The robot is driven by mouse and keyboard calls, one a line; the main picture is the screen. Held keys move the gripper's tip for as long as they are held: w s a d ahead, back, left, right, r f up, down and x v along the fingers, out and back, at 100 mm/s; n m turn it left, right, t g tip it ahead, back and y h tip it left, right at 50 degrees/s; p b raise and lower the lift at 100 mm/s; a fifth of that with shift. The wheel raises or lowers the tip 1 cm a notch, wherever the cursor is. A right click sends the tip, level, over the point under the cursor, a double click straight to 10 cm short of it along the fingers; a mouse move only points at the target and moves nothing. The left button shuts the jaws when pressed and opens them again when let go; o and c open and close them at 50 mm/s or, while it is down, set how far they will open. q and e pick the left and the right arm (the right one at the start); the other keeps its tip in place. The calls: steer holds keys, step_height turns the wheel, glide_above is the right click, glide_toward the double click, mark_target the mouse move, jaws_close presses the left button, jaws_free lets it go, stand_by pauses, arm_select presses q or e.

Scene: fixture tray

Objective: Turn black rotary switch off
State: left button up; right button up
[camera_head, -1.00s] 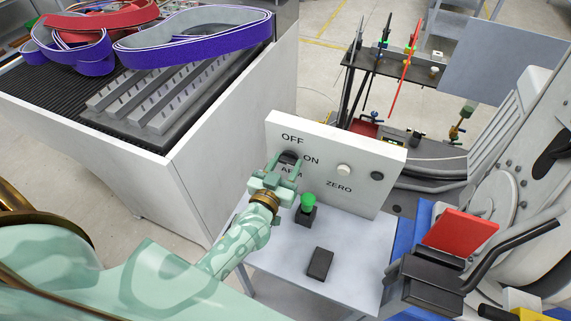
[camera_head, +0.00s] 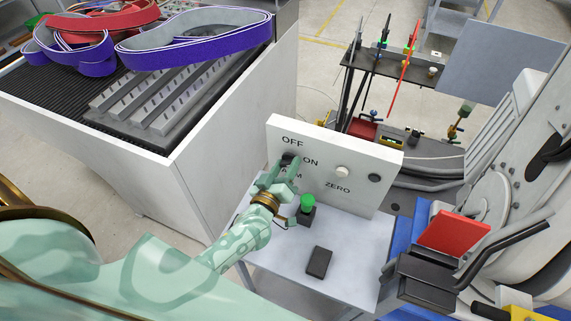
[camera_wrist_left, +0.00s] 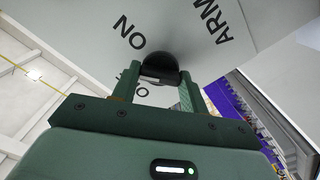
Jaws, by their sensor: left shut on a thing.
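The black rotary switch (camera_head: 288,159) sits on the white panel (camera_head: 323,165), between the OFF and ON labels and above the ARM label. My left gripper (camera_head: 285,170) is at the switch, its fingers shut on the knob. In the left wrist view the round black knob (camera_wrist_left: 159,68) lies between the two green fingertips (camera_wrist_left: 158,88), with ON to its left and ARM to its right. The fingers hide part of the knob, so its exact pointing direction cannot be told. My right gripper is not in view.
A white knob (camera_head: 342,172) near ZERO and a dark round part (camera_head: 374,178) are further right on the panel. A green button (camera_head: 307,202) on a dark box and a black block (camera_head: 319,262) stand on the white table (camera_head: 345,245) in front. A grey cabinet (camera_head: 215,140) stands left.

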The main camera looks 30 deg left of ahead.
arm_select(q)
steer(key=n, duration=0.5)
steer(key=shift+n+p, duration=0.3)
steer(key=n, duration=0.5)
stand_by(0.4)
steer(key=o, duration=1)
steer(key=shift+f, duration=0.1)
steer(key=s, duration=1.1)
steer(key=s+b, duration=0.1)
steer(key=s, duration=0.4)
steer(key=shift+s+d, duration=0.15)
steer(key=shift+d, duration=0.25)
